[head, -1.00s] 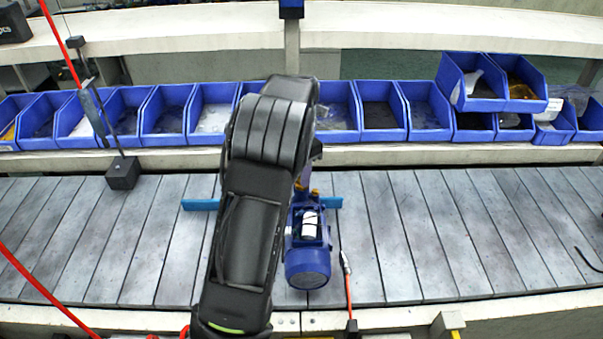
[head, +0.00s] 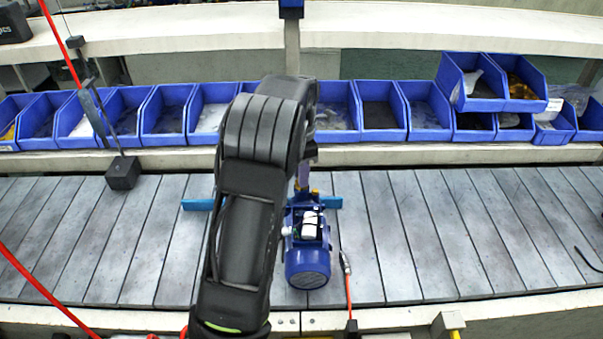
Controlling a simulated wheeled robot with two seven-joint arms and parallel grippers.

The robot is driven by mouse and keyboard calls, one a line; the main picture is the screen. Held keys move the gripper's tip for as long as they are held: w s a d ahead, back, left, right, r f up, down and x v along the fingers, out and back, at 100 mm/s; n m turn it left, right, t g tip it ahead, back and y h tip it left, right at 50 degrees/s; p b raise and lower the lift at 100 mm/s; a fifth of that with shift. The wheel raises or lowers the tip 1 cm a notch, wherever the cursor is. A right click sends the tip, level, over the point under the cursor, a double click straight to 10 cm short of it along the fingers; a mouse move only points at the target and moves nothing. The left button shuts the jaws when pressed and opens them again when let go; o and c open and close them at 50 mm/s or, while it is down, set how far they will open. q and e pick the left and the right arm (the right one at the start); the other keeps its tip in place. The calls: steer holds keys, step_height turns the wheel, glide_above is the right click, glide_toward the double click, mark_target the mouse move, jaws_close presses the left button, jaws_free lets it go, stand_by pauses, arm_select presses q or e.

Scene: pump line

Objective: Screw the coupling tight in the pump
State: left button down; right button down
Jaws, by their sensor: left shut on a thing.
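The blue pump (head: 307,265) lies on the slatted conveyor, just right of my left arm, with its rounded motor end toward me. My left arm comes in from the bottom and bends over at the top. My left gripper (head: 304,184) points down at the far end of the pump and is shut on the coupling, which is mostly hidden by the fingers and the pump. Small brass-coloured parts show beside the fingertips. How deep the coupling sits in the pump cannot be told. My right gripper is not in view.
A row of blue bins (head: 380,112) stands behind the conveyor (head: 450,235). A blue bar (head: 198,204) shows on both sides of the pump. A black block (head: 122,172) on a rod stands at left. A red hose (head: 348,290) runs right of the pump. The conveyor's right side is largely clear.

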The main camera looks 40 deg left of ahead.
arm_select(q)
steer(key=shift+m, duration=1.7)
steer(key=shift+m, duration=1.7)
steer(key=m, duration=0.3)
steer(key=c, duration=1.3)
jaws_free()
steer(key=shift+c, duration=0.2)
